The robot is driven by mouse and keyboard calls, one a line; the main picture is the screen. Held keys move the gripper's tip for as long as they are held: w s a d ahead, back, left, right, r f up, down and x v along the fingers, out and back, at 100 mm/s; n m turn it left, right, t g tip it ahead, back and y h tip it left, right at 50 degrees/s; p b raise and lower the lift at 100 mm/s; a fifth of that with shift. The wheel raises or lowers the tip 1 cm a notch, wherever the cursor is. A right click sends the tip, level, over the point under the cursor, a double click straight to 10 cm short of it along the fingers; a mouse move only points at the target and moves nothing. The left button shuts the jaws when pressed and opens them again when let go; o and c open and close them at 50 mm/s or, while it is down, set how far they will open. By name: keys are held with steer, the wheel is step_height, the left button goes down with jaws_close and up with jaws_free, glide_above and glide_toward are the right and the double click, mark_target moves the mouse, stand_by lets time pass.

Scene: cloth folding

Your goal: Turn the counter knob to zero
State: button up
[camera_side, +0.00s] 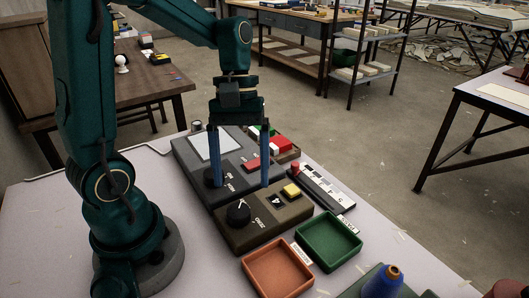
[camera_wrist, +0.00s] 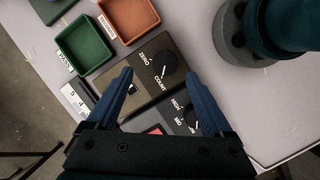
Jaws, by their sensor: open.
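The counter (camera_side: 262,222) is a dark olive box on the table, with a round black knob (camera_side: 238,214), a small display window (camera_side: 275,202) and a yellow button (camera_side: 292,190). In the wrist view, the knob (camera_wrist: 164,68) sits between printed ZERO and COUNT labels, and its white mark appears to point toward COUNT. My gripper (camera_side: 240,185) is open and empty, with two blue fingers spread above the boxes. In the wrist view, the fingertips (camera_wrist: 159,76) stand on either side of the knob's image, apart from it. The yellow button is not clear in the wrist view.
A grey box (camera_side: 188,158) with a pale panel, another knob (camera_wrist: 190,117) labelled HIGH and MID, and a red button (camera_side: 250,165) adjoins the counter. An orange tray (camera_side: 248,277), a green tray (camera_side: 356,244) and a blue spool (camera_side: 382,283) stand nearby. A black-and-white strip (camera_side: 325,192) lies behind.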

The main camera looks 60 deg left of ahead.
mark_target(238, 208)
steer(key=shift+a+f+n, duration=0.3)
steer(key=shift+f, duration=0.25)
steer(key=shift+s+a+f+g+h, duration=0.15)
steer(key=shift+f+g+h, duration=0.15)
steer(key=shift+f+g, duration=0.15)
steer(key=shift+x, duration=2.4)
jaws_close()
